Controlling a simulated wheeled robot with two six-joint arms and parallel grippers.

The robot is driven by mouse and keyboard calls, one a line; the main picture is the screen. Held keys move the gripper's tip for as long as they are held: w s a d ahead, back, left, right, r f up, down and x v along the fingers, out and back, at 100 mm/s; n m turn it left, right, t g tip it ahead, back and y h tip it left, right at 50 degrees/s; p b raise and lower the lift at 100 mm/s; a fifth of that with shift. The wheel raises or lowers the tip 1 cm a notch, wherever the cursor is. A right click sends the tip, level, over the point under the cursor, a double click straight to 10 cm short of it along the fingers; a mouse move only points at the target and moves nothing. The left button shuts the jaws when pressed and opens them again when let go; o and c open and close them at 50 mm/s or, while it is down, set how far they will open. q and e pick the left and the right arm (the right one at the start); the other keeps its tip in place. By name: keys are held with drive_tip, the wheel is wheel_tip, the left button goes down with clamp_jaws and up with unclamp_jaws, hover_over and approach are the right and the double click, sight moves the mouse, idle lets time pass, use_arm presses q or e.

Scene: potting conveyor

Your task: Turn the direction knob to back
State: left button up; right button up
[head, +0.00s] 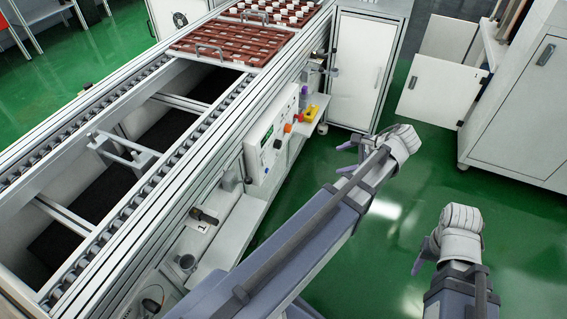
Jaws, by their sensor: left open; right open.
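A white control panel (257,150) is fixed on the side of the conveyor, with a small green display and several small controls. An orange control (288,128) and a dark round control (278,143) show on its face. I cannot tell which control is the direction knob or where it points. My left gripper (345,157) is open and empty, to the right of the panel and apart from it. My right gripper (419,256) is farther right, over the green floor, with its fingers partly hidden; it is open and touches nothing.
The roller conveyor (190,115) runs along the left, with brown trays (232,42) at its far end. A yellow and red part (310,114) sits beside the panel. A lower shelf (238,232) juts out below it. White cabinets (520,110) stand at right. Green floor between is clear.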

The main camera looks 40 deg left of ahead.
use_arm(q)
drive_tip(key=w+a+f+m+g+y+b, duration=0.1)
drive_tip(key=a+f+m+y+b, duration=0.1)
drive_tip(key=a+f+b, duration=0.3)
drive_tip(key=w+a+f+m+g+y+b, duration=0.1)
drive_tip(key=a+f+b, duration=0.4)
drive_tip(key=a+b, duration=0.6)
drive_tip(key=w+a+m+y, duration=0.1)
drive_tip(key=a+y, duration=0.1)
drive_tip(key=a, duration=0.1)
drive_tip(key=shift+w+g, duration=0.2)
drive_tip(key=shift+g, duration=0.2)
use_arm(e)
wheel_tip(320, 180, down, 19)
drive_tip(key=shift+r, duration=0.2)
use_arm(q)
drive_tip(key=shift+a+f, duration=0.1)
drive_tip(key=shift+a, duration=0.05)
use_arm(e)
drive_tip(key=shift+f, duration=0.1)
